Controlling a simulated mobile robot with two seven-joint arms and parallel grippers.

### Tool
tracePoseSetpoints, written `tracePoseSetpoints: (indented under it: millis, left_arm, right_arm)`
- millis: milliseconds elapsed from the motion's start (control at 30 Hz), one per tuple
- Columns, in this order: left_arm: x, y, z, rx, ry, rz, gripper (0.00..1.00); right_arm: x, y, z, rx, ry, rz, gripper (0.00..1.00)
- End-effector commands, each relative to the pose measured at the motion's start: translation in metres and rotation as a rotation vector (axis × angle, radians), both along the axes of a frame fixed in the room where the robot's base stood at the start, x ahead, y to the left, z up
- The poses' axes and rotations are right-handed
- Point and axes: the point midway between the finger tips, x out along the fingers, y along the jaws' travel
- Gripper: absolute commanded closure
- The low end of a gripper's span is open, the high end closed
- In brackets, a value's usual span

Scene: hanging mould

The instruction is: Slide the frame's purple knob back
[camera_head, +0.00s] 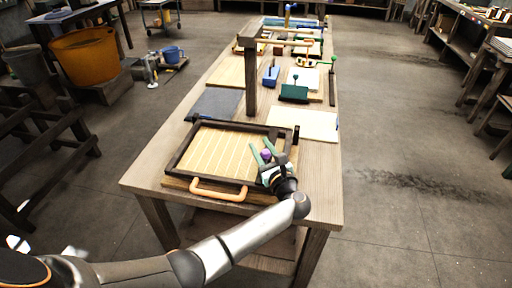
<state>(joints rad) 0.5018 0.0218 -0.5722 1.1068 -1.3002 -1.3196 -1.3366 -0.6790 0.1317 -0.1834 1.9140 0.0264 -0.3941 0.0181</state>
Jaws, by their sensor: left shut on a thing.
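The dark wooden frame (184,153) lies on the near end of the long table, with a pale ribbed panel (222,149) inside it. A tan handle (219,194) is on its near edge. The purple knob (266,155) is at the frame's right side. My left gripper (263,153) is at the knob, with its green fingers on either side of it, and it is shut on the knob. Its arm comes in from the lower left and reaches over the table's near edge. The knob's base is hidden by the gripper. My right gripper is not in view.
A dark upright post (251,80) stands behind the frame. A white board (303,123) and a grey mat (214,104) lie beyond it. Green and blue tools stand farther back on the table (322,158). Open floor lies to the right.

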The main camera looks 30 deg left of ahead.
Motion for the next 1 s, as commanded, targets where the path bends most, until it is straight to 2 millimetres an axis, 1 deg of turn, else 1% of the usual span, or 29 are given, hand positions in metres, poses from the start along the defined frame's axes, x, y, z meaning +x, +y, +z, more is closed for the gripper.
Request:
tracePoseSetpoints:
  millis: [100, 300, 767, 800, 1000]
  left_arm:
    - [0.002, -0.009, -0.001, -0.001, 0.0, -0.002, 1.0]
    - [0.004, -0.017, -0.001, 0.0, 0.001, -0.002, 1.0]
    - [0.005, -0.022, 0.0, -0.001, 0.0, -0.007, 1.0]
    - [0.005, -0.022, 0.0, -0.002, 0.0, -0.008, 0.6]
    - [0.005, -0.021, 0.0, -0.001, 0.0, -0.006, 0.37]
  right_arm:
    - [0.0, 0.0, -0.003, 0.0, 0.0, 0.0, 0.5]
    - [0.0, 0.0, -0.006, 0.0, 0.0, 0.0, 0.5]
    - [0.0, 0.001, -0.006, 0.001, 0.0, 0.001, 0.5]
    - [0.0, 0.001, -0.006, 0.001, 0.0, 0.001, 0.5]
    - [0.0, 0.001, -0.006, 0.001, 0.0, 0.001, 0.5]
